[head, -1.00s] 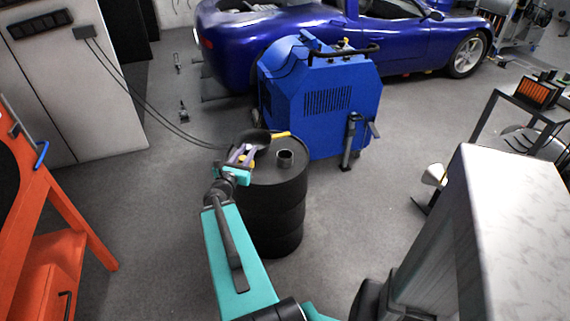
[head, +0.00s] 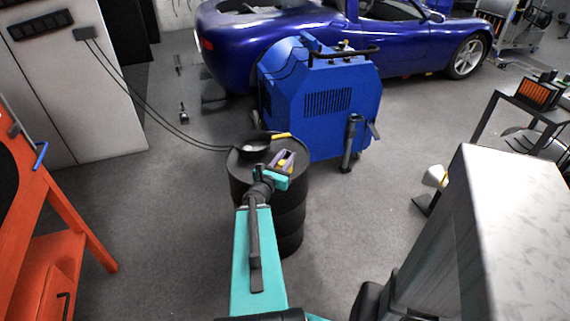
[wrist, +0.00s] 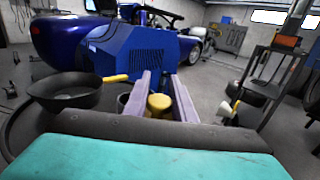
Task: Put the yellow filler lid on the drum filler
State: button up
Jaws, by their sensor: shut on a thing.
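The yellow filler lid (wrist: 159,102) sits between the two pale purple fingers of my gripper (wrist: 163,82), which is shut on it. In the head view my gripper (head: 286,158) is over the right part of the black drum's top, with a bit of yellow lid (head: 281,164) showing. The black drum (head: 290,215) stands upright on the floor. In the wrist view a dark round rim, likely the drum filler (wrist: 122,100), shows just left of the left finger, partly hidden by it. In the head view my gripper hides the filler. I cannot tell the lid's height above it.
A black pan with a yellow handle (head: 254,143) rests on the left rear of the drum top, also seen in the wrist view (wrist: 66,92). A blue machine (head: 322,100) stands close behind the drum. An orange frame (head: 45,215) is at left. Floor between is clear.

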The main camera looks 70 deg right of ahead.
jog(key=shift+w+d+f+b, duration=0.1)
jog(key=shift+d+f+b, duration=0.35)
jog(key=shift+b, duration=1.75)
jog(key=d+b, duration=0.1)
jog(key=b, duration=0.6)
jog(key=shift+w+d+r, duration=0.15)
jog(key=shift+w+d, duration=0.1)
jog(key=shift+d, duration=0.1)
jog(key=w+d+b, duration=0.3)
jog(key=d+b, duration=0.1)
jog(key=d, duration=0.8)
jog(key=shift+w+f, duration=0.15)
jog(key=shift+f, duration=0.25)
jog(key=shift+w+d+f+b, duration=0.15)
jog(key=shift+f+b, duration=0.1)
jog(key=shift+f, duration=0.35)
jog(key=shift+s+d+f+b, duration=0.1)
jog(key=shift+f+b, duration=0.15)
jog(key=shift+f, duration=0.35)
jog(key=shift+w+d+f+b, duration=0.15)
jog(key=shift+f+b, duration=0.1)
jog(key=shift+f, duration=0.35)
jog(key=shift+f+b, duration=0.5)
jog(key=shift+f, duration=0.1)
